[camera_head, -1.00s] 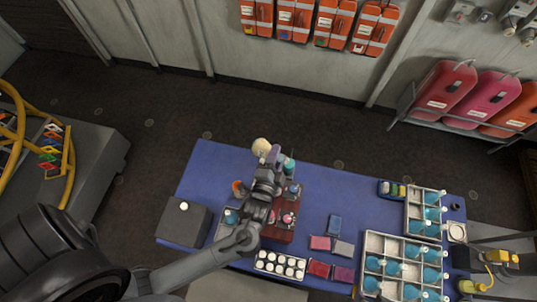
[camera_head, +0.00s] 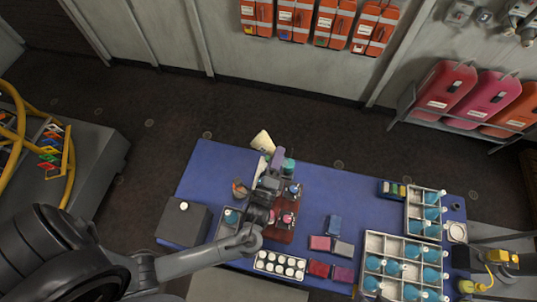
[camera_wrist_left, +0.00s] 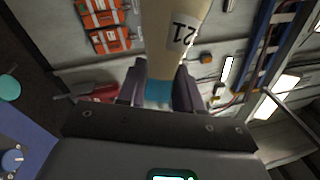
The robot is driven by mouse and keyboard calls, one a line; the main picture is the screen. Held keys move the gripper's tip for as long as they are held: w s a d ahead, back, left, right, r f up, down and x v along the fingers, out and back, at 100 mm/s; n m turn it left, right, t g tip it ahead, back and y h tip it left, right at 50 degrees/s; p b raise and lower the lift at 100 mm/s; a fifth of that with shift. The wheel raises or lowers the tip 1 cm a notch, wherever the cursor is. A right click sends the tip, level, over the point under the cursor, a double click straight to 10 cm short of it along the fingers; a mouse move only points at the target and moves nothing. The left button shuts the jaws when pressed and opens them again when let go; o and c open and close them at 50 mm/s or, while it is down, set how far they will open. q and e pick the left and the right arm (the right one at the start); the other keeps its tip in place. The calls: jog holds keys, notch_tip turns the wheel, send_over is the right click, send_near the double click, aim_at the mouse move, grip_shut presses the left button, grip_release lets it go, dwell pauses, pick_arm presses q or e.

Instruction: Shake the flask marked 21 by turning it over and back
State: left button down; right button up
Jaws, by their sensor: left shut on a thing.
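The flask marked 21 (camera_wrist_left: 178,30) is cream-coloured, with a white label that reads 21 in the left wrist view. Its blue neck (camera_wrist_left: 158,93) is between the fingers of my left gripper (camera_wrist_left: 160,88), which is shut on it. In the head view the flask (camera_head: 262,141) shows as a pale tilted shape beyond my left gripper (camera_head: 271,164), above the far edge of the table. Its far end is cut off in the left wrist view. My right gripper is not in view.
Below is a blue-topped table (camera_head: 335,185). It carries a grey box (camera_head: 183,222), a dark red stand (camera_head: 281,236), a tray of white-capped vials (camera_head: 279,264), small red and grey blocks (camera_head: 320,243), and compartment racks (camera_head: 372,242) of blue flasks at right. The floor beyond is clear.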

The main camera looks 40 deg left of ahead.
pick_arm(q)
jog(key=n+g, duration=0.2)
jog(key=n, duration=0.3)
jog(key=n+g, duration=0.1)
jog(key=n, duration=0.1)
jog(key=n+h, duration=0.1)
jog(key=n, duration=0.1)
jog(key=shift+n+g+h, duration=0.3)
jog(key=shift+g, duration=0.1)
jog(key=n+h, duration=0.1)
jog(key=n, duration=0.1)
jog(key=shift+n+g, duration=0.4)
jog(key=shift+h, duration=0.3)
jog(key=shift+n, duration=0.7)
jog(key=n+h, duration=0.2)
jog(key=n, duration=0.1)
jog(key=shift+g+h, duration=0.3)
jog(key=shift+h, duration=0.1)
jog(key=shift+n, duration=0.4)
